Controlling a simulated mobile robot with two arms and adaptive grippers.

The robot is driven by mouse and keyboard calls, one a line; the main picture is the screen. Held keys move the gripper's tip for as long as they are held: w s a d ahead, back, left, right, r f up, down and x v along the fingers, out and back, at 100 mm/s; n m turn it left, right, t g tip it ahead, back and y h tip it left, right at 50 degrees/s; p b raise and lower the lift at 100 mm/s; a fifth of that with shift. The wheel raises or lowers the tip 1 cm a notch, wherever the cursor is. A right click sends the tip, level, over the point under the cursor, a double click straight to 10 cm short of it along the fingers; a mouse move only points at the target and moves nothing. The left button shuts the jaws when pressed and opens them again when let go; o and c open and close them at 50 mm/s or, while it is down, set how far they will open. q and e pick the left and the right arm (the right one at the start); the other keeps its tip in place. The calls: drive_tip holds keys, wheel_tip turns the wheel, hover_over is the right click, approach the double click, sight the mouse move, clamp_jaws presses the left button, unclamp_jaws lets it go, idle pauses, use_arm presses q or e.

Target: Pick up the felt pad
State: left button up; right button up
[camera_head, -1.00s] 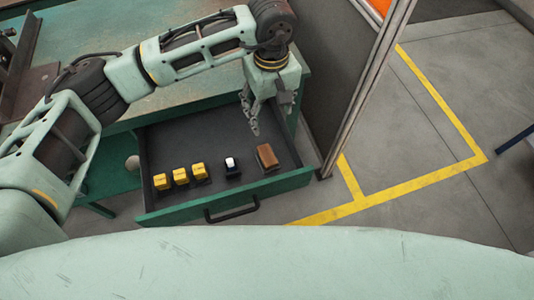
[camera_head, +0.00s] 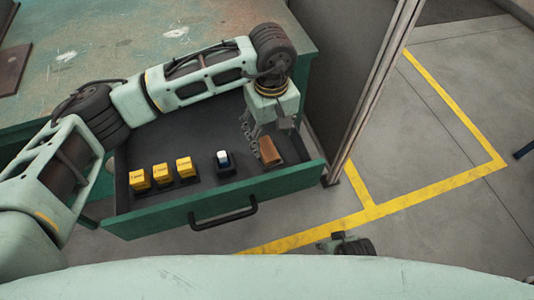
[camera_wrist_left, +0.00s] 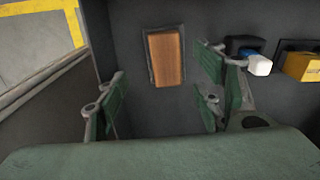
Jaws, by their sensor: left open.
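The felt pad looks to be the brown rectangular block (camera_head: 271,154) at the right end of the open drawer. In the left wrist view the brown block (camera_wrist_left: 166,57) sits in a shallow dark recess, toward the top of the picture, between the lines of the two fingers. My left gripper (camera_head: 258,143) is above the drawer close to the block and overlaps its far side in the head view. Its fingers (camera_wrist_left: 160,100) are spread and empty. A small dark part at the bottom of the head view seems to be my right arm; its fingers cannot be made out.
The green drawer (camera_head: 150,222) with a black handle (camera_head: 224,215) stands open below the workbench (camera_head: 100,40). Left of the block are a blue-and-white item (camera_head: 223,160) in a black holder and three yellow boxes (camera_head: 161,174). A metal-framed panel (camera_head: 372,95) rises at the right.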

sight(269, 148)
use_arm(q)
drive_tip(key=f, duration=0.6)
drive_tip(key=shift+s+a, duration=0.15)
drive_tip(key=shift+a, duration=0.05)
use_arm(e)
drive_tip(key=shift+w+r, duration=0.2)
drive_tip(key=shift+r, duration=0.2)
use_arm(q)
drive_tip(key=shift+c, duration=0.5)
drive_tip(key=c, duration=1)
drive_tip(key=shift+r, duration=0.35)
wheel_tip(269, 148, up, 9)
drive_tip(key=shift+f, duration=0.2)
drive_tip(key=shift+r, duration=0.4)
use_arm(e)
drive_tip(key=shift+s+f, duration=0.3)
drive_tip(key=shift+f, duration=0.25)
drive_tip(key=shift+s+f, duration=0.25)
drive_tip(key=shift+f, duration=0.25)
